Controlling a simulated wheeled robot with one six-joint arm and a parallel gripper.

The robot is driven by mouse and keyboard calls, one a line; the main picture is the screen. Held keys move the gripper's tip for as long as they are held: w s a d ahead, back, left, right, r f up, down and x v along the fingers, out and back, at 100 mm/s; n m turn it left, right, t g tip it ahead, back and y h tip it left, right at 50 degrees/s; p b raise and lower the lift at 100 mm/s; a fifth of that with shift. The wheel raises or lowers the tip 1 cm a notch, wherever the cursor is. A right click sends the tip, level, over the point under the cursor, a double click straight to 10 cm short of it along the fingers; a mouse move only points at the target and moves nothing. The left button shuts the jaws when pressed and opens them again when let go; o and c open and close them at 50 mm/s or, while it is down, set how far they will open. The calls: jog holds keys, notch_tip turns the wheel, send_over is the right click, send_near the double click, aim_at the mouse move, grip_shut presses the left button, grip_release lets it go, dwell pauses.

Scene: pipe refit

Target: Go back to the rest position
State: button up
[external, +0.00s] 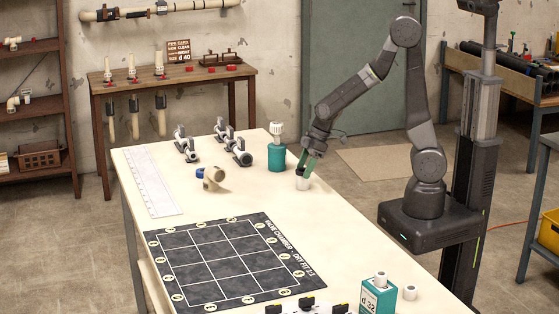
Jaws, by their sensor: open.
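My gripper (305,172) points down over the right side of the white table, left of my arm's base. It is open. A small white cylindrical piece (303,183) stands on the table right at the fingertips. I cannot tell whether the fingers touch it or are around it. My arm is bent up and over, reaching out to the left from its base.
A teal bottle with a white cap (277,151) stands just behind my gripper. A cream fitting with a blue end (211,177) lies to the left. A black grid mat (229,258), a teal d 32 box (377,295) and grey-white fittings (186,143) are also on the table (330,236).

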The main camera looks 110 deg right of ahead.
aim_at(301, 178)
jog(key=x, duration=0.4)
jog(key=shift+f+b, duration=0.15)
jog(key=shift+b, duration=0.15)
notch_tip(301, 178, up, 16)
jog(key=d+p, duration=0.1)
jog(key=p, duration=0.1)
jog(key=w+d+r+m+p, duration=0.1)
jog(key=w+d, duration=0.2)
jog(key=d, duration=0.3)
jog(key=w+d+r+m+h+p, duration=0.1)
jog(key=w+d, duration=0.1)
jog(key=d, duration=0.4)
jog(key=w+d+r+m+p, duration=0.1)
jog(key=w+d+r, duration=0.15)
jog(key=d, duration=0.25)
jog(key=s+d+f+m+h+p, duration=0.1)
jog(key=d+f+m+p, duration=0.1)
jog(key=d, duration=1.7)
jog(key=shift+d+g+p, duration=0.3)
jog(key=shift+p, duration=0.15)
